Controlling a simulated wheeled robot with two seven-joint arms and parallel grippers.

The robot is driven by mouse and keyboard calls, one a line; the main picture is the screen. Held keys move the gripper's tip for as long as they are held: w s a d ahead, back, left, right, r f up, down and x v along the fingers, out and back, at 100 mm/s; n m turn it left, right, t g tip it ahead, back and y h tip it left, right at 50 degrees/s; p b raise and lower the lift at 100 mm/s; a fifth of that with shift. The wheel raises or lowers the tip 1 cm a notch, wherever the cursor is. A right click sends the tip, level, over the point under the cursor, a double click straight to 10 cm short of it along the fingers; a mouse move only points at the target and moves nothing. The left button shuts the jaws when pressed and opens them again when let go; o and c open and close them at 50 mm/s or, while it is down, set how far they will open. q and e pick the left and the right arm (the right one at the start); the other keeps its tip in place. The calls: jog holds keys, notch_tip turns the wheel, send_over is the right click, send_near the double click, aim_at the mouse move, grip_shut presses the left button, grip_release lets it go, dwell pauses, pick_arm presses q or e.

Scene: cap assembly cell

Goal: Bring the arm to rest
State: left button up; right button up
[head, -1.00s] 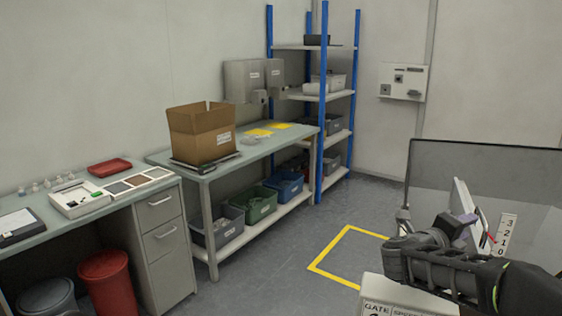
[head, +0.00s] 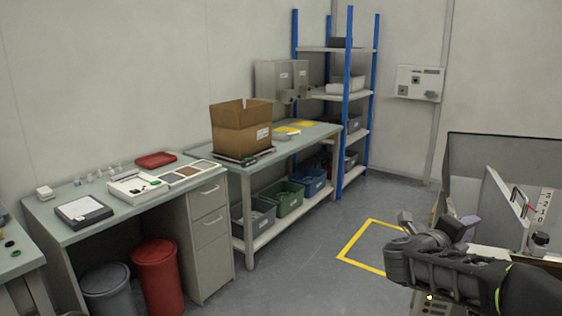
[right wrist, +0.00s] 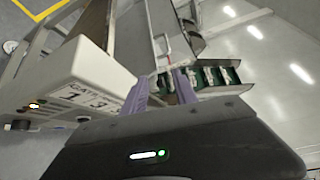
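My right arm comes in at the lower right of the head view, and its gripper (head: 468,226) is mostly hidden behind the dark wrist. In the right wrist view the two purple fingers of the right gripper (right wrist: 161,84) stand apart, with nothing visibly held between them. My left arm and gripper are in neither view.
A white gate box (right wrist: 88,85) and green-lined trays (right wrist: 215,76) lie beyond the fingers. In the head view a machine with a dark panel (head: 500,160) stands beside my right arm. A cardboard box (head: 240,128) sits on the back bench. The yellow-marked floor (head: 372,245) looks clear.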

jog(key=w+a+f+n+t+y, duration=0.5)
jog(key=w+a+f+n+y, duration=0.15)
jog(key=a+f+n, duration=0.55)
jog(key=s+a+f+n+g+y+p, duration=0.1)
jog(key=s+a+f+n+y, duration=0.35)
jog(key=f, duration=0.45)
jog(key=s+a+f+n+g+y, duration=0.2)
jog(key=a+f+n+y, duration=0.1)
jog(key=a+f+n, duration=0.45)
jog(key=s+a+f+n+g+y, duration=0.3)
jog(key=s+a+f+g, duration=0.35)
jog(key=s+f, duration=0.75)
pick_arm(q)
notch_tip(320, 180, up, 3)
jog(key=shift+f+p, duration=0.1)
jog(key=shift+p, duration=0.85)
pick_arm(e)
jog(key=s+a+f+n+g, duration=0.1)
jog(key=s+a+f, duration=0.2)
jog(key=s, duration=0.7)
jog(key=s+a+f+n+g+y, duration=0.1)
jog(key=s+a+f+n+g, duration=0.1)
jog(key=s, duration=0.8)
notch_tip(320, 180, down, 2)
jog(key=shift+a+f+y, duration=0.1)
jog(key=shift+a+y, duration=0.2)
jog(key=shift+a, duration=0.45)
